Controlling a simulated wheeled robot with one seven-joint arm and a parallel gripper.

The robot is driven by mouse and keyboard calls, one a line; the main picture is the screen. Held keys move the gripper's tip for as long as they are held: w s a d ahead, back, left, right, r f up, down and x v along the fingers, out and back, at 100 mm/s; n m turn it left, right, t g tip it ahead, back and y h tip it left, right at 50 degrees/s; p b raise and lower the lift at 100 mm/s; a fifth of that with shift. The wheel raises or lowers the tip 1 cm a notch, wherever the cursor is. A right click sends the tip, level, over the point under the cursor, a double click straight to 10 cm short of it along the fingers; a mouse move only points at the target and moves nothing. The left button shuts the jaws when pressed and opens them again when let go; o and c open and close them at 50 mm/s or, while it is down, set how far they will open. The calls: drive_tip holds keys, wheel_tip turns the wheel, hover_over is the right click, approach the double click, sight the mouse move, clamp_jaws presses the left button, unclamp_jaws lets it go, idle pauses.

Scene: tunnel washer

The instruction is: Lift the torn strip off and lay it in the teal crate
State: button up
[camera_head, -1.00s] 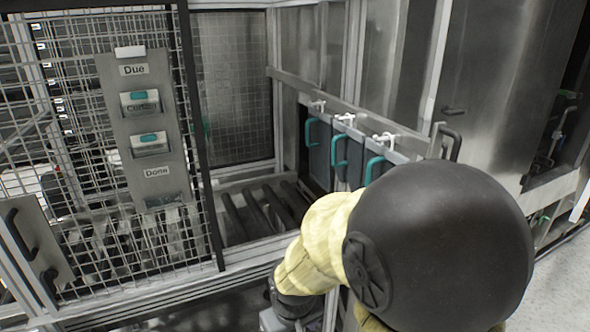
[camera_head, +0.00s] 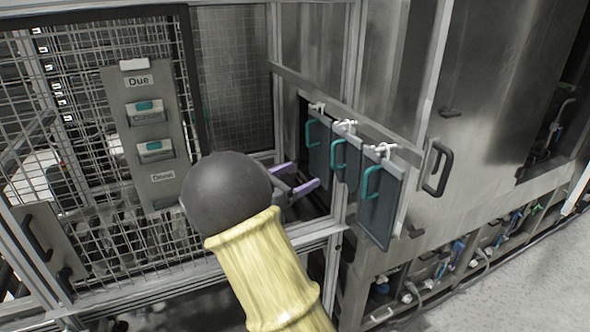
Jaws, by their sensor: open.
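Three dark grey hanging strips with teal handles hang from white hooks on a metal rail: a far one (camera_head: 318,157), a middle one (camera_head: 351,172) and a near one (camera_head: 376,217). I cannot tell which one is torn. My gripper (camera_head: 301,178), with two pale purple fingers, is open and seems empty. It reaches into the opening left of the strips, its fingers pointing right, apart from the far strip as far as I can tell. My own arm hides the gripper's body. I cannot make out a teal crate.
A mesh guard (camera_head: 85,150) with a grey card board (camera_head: 150,183) marked "Due" stands at the left. A steel cabinet (camera_head: 475,90) with a black handle (camera_head: 437,168) stands at the right. The floor (camera_head: 520,290) at the lower right is clear.

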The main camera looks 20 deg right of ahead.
drive_tip(key=shift+w+r, duration=0.1)
drive_tip(key=shift+r, duration=0.1)
approach(339, 158)
drive_tip(key=shift+s+d+r, duration=0.65)
drive_tip(key=shift+d+r, duration=0.95)
drive_tip(key=shift+d, duration=0.15)
clamp_jaws()
